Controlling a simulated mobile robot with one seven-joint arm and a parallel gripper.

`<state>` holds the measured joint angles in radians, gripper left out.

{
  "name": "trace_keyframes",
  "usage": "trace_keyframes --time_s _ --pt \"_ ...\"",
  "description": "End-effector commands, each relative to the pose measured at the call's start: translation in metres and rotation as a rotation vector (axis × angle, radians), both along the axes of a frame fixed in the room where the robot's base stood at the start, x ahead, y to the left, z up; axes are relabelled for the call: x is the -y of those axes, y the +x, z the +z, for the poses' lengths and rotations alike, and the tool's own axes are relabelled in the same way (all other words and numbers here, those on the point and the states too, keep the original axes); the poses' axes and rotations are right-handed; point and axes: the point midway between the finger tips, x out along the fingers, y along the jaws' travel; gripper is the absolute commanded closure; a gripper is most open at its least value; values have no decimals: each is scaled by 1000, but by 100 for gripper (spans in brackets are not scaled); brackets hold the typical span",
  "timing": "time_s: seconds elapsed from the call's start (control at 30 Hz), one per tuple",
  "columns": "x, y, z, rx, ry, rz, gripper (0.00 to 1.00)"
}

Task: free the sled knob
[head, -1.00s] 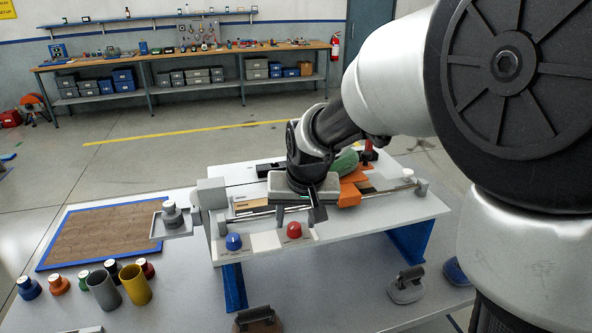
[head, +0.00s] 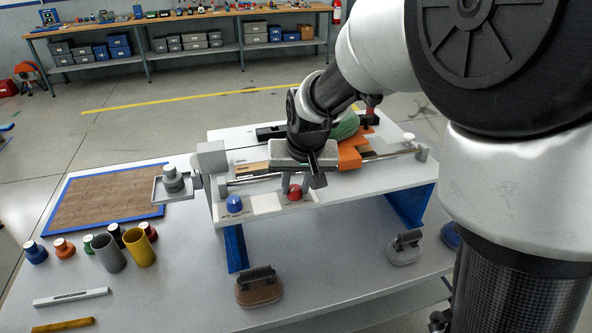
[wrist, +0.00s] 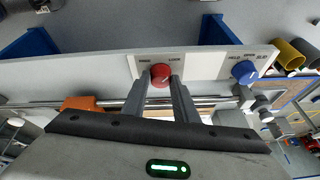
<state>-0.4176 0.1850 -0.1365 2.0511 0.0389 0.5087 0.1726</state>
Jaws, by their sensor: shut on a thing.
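The red knob (head: 295,192) sits on a white label plate on the front edge of the raised platform. In the wrist view the red knob (wrist: 160,75) stands between two small printed words, which look like "FREE" on the left and "LOCK" on the right. My gripper (wrist: 161,84) is shut on the red knob, one grey finger on each side. In the head view my gripper (head: 294,188) reaches down to the knob from above, and its body hides part of the platform behind.
A blue knob (head: 234,204) with its own label stands left of the red one. A metal rail (head: 385,156) runs behind along the platform. An orange block (head: 349,153) and a green object (head: 345,127) lie behind my gripper. Two cups and several capped jars stand front left.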

Motion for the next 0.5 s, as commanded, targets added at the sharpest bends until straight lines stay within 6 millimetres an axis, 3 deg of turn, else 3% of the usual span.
trace_keyframes --time_s 0.27,0.5 --pt "2 1 -3 2 4 117 96" --pt "3 3 -4 3 4 323 96"
